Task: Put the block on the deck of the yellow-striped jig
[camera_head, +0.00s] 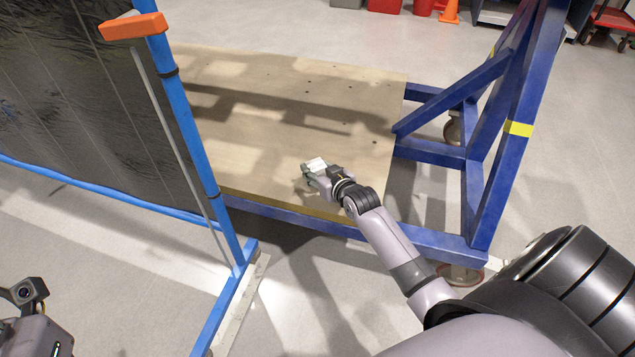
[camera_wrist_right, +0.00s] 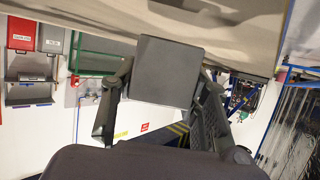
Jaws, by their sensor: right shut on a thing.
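The yellow-striped jig is a blue frame (camera_head: 480,150) with a yellow band on its upright and a flat plywood deck (camera_head: 270,125). My right gripper (camera_head: 318,172) is shut on a small block (camera_head: 315,164), over the deck near its front right part. The block looks pale in the head view. In the right wrist view the block (camera_wrist_right: 168,72) is a dark grey square between the fingers, with the deck behind it. I cannot tell whether it touches the deck. My left gripper (camera_head: 27,293) is partly in view at the lower left, its fingers unclear.
A blue-framed dark screen (camera_head: 90,110) with an orange clamp (camera_head: 133,26) stands left of the jig and hides part of the deck. Red containers (camera_head: 385,5) and an orange cone (camera_head: 450,12) stand at the back. The deck around the block is bare.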

